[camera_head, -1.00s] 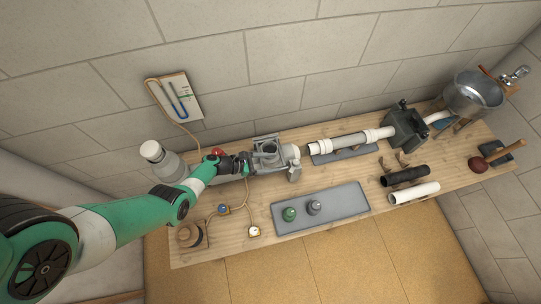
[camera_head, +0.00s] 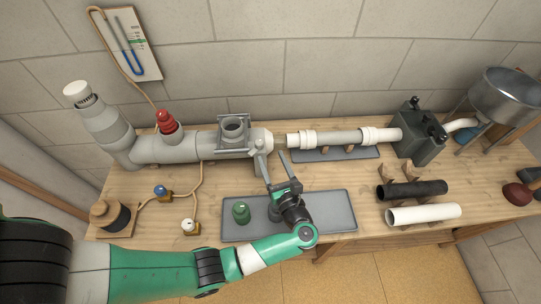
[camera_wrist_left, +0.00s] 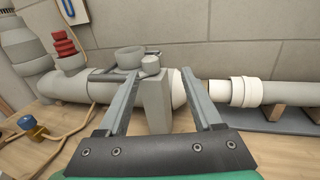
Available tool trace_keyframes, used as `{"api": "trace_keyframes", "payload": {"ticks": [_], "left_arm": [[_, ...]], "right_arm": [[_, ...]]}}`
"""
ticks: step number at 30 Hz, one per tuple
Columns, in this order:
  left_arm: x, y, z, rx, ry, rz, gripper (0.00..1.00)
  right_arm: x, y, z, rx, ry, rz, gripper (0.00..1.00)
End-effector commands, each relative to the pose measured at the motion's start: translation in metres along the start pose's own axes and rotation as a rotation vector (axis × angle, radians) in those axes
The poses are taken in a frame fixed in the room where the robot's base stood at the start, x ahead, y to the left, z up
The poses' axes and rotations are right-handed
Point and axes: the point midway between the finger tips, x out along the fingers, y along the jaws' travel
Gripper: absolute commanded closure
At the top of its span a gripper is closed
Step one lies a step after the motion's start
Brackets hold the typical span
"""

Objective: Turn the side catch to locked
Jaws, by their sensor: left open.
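The side catch (camera_head: 261,162) is a grey lever hanging on the near side of the grey pipe fitting (camera_head: 233,131), at its right end. In the left wrist view the catch (camera_wrist_left: 156,103) is an upright light-grey block with a faceted knob on top, pointing downward between the fingers. My left gripper (camera_head: 275,165) is open, reaching from the near side over the grey tray. In the left wrist view its two fingers (camera_wrist_left: 161,80) stand apart, one on each side of the catch. I cannot tell whether either finger touches it. My right gripper is not in view.
A grey tray (camera_head: 335,215) with a green plug (camera_head: 241,212) lies below my left arm. A white pipe (camera_head: 335,138) runs right to a dark box (camera_head: 420,135). A red cap (camera_head: 165,120) tops a branch on the left. Black and white pipes (camera_head: 425,214) rest at right.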

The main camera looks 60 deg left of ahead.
Motion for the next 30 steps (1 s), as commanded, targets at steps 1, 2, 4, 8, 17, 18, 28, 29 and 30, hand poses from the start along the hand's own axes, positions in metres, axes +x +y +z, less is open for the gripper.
{"api": "trace_keyframes", "payload": {"ticks": [1,2,4,8,17,18,28,29,30], "left_arm": [[-0.004,0.006,-0.006,-0.012,0.004,0.025,0.33],[-0.005,0.009,-0.006,-0.017,0.006,0.037,0.33],[-0.006,0.011,-0.005,-0.020,0.008,0.050,0.33],[-0.002,0.012,-0.004,-0.018,0.008,0.051,0.33],[0.055,0.016,-0.005,-0.016,0.008,0.056,0.33],[0.064,0.016,-0.005,-0.016,0.008,0.055,0.33],[0.109,0.017,-0.006,-0.015,0.008,0.050,0.33],[0.110,0.017,-0.006,-0.015,0.008,0.050,0.33],[0.111,0.017,-0.005,-0.015,0.008,0.049,0.33]], "right_arm": [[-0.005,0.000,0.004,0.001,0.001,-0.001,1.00],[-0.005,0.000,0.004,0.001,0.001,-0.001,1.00],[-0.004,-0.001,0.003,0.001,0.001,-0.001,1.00],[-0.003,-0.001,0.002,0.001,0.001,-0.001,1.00],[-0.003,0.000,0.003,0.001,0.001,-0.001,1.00],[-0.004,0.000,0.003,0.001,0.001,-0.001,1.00],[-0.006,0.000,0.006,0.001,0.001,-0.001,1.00],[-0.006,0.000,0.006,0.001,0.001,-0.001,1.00],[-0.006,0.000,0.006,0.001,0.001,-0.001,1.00]]}}
